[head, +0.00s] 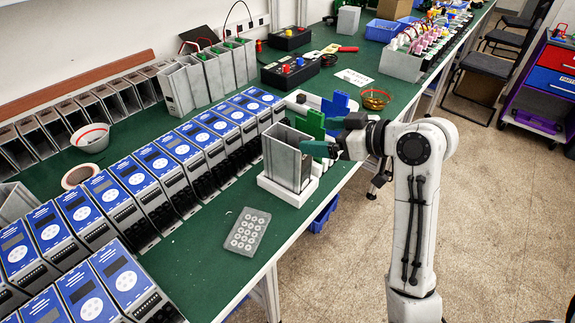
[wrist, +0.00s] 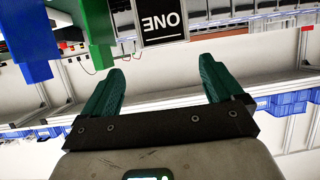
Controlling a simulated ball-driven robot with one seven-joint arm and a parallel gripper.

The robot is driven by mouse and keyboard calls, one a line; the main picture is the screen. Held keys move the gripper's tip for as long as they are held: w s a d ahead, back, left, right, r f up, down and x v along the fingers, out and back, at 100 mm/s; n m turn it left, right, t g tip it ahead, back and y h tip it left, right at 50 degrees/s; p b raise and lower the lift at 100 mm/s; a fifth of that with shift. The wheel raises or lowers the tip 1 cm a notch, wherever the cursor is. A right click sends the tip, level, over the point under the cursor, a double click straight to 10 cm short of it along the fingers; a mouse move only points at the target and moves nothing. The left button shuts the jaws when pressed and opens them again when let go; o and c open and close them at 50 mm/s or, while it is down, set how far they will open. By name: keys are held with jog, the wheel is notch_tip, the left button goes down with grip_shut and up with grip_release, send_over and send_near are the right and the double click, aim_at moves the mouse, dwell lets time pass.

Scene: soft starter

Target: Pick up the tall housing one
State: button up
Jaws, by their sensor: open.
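The tall grey housing (head: 284,160) stands upright in a white holder (head: 288,194) near the bench's front edge. In the wrist view its dark label reading ONE (wrist: 161,20) shows upside down at the top, ahead of the gap between my fingers. My gripper (head: 312,148) is at the housing's right side, high up. In the wrist view my gripper (wrist: 160,70) has its two teal fingers spread with nothing between them. From the head view I cannot tell whether a finger touches the housing.
A green part (head: 310,124) and a blue part (head: 336,104) stand just behind my gripper. Rows of blue-faced units (head: 168,160) fill the bench to the left. A grey pad with round buttons (head: 247,232) lies in front. Green bench top around the pad is clear.

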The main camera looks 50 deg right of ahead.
send_near(288, 137)
jog(key=w+a, duration=0.2)
jog(key=shift+a+r+p+x, duration=0.1)
jog(key=shift+a+p+x, duration=0.1)
jog(key=shift+x, duration=0.7)
jog(key=shift+a+r+p+x, duration=0.1)
jog(key=shift+r+p+x, duration=0.1)
jog(key=shift+x, duration=0.7)
jog(key=shift+a+r+p+x, duration=0.1)
jog(key=shift+a+p+x, duration=0.1)
jog(key=shift+x, duration=0.75)
jog(key=shift+w, duration=0.1)
jog(key=c, duration=1.6)
